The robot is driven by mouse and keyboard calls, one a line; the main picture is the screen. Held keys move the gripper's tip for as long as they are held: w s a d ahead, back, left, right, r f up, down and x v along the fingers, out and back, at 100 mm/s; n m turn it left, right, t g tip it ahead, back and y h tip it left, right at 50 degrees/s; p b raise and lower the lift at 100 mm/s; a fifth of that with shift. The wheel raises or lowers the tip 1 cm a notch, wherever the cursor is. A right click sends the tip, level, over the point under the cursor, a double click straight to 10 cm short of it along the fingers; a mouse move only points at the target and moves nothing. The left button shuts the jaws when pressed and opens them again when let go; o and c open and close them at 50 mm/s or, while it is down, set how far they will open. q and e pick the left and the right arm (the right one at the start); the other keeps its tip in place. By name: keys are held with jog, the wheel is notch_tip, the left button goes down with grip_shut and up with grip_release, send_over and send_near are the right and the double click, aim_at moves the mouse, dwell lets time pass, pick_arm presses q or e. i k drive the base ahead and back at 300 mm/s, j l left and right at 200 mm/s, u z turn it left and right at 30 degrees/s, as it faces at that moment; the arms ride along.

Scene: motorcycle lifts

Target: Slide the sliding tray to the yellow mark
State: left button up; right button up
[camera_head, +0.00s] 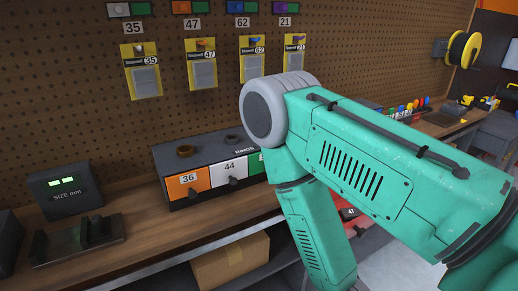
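I cannot pick out the sliding tray or its yellow mark for certain. A black low fixture with a raised block (90,237) sits on the wooden bench at the left, in front of a dark box with a lit green display marked "SIZE mm" (66,190). My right arm, large and teal, comes in from the right and covers the middle and right of the view. Its gripper is not visible. My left gripper and arm are not in view.
A dark box labelled "RINGS" (215,145) with orange, white and green drawer fronts stands on the bench (150,226). Numbered yellow packets (146,80) hang on the pegboard. A cardboard box (230,262) is below the bench. Bench between the display and rings box is clear.

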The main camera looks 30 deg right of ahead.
aim_at(357, 227)
jog(key=z, duration=1.85)
